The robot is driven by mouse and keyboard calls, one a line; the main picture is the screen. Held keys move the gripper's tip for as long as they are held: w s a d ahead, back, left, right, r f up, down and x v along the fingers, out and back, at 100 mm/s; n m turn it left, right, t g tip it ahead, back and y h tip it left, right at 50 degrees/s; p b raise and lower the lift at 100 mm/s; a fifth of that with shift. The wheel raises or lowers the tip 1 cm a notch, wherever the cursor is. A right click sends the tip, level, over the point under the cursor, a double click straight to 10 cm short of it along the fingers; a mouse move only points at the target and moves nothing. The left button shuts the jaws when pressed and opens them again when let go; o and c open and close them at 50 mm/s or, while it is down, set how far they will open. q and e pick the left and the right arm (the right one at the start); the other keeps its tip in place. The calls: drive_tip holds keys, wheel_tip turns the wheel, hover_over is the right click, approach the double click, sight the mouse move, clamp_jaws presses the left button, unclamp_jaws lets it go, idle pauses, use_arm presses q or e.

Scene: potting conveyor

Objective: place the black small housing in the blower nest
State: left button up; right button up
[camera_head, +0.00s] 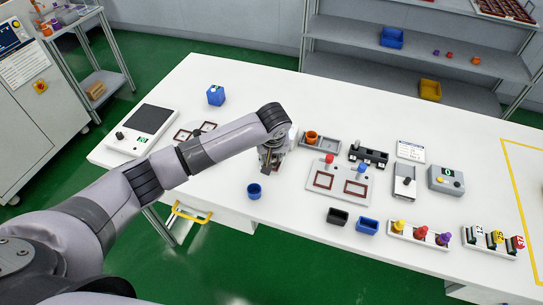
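The black small housing (338,217) is an open-topped box on the white table near its front edge. A blue housing (368,226) stands just to its right. I cannot tell for certain which fixture is the blower nest; a black fixture with a knob (368,156) stands farther back, behind a light plate with brown-red frames (338,184). My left gripper (268,166) points down over the table, left of that plate and well apart from the black housing. My own arm partly hides it, and its finger opening is unclear. My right gripper is not in view.
A blue cup (254,191) stands below my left gripper. An orange-red ring part (311,136) sits in a grey tray behind. Grey devices (446,180) and racks of coloured parts (419,234) fill the right side. The table's left front is clear.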

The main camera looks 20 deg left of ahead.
use_arm(q)
drive_tip(key=shift+s+d+f, duration=0.1)
drive_tip(key=shift+s+f, duration=0.4)
drive_tip(key=shift+f, duration=0.35)
drive_tip(key=o, duration=1)
drive_tip(key=shift+w+f+g, duration=0.25)
drive_tip(key=shift+w+g, duration=0.05)
drive_tip(key=shift+c, duration=0.2)
drive_tip(key=shift+r, duration=0.2)
drive_tip(key=shift+r, duration=0.35)
drive_tip(key=v, duration=1.1)
drive_tip(key=shift+r, duration=0.25)
